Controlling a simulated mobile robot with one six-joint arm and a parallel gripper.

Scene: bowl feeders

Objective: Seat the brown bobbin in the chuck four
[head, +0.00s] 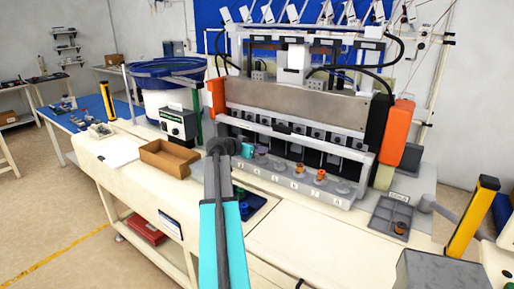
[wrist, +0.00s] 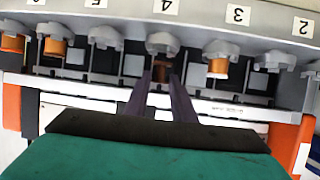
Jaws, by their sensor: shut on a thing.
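The brown bobbin (wrist: 161,72) is between the fingertips of my gripper (wrist: 162,82), which is shut on it. It is in line with chuck four (wrist: 162,43), the grey holder below the label 4, and close against it in the wrist view. I cannot tell whether the bobbin is fully down in the chuck. In the head view my gripper (head: 261,157) is over the left half of the chuck row, and the bobbin cannot be made out there.
Chuck three beside it holds an orange bobbin (wrist: 218,67). On the other side, chuck five (wrist: 104,38) looks empty, and beyond it are orange bobbins (wrist: 55,46). A grey divided tray (head: 389,219) with a brown part stands at the right. An open cardboard box (head: 168,160) lies left.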

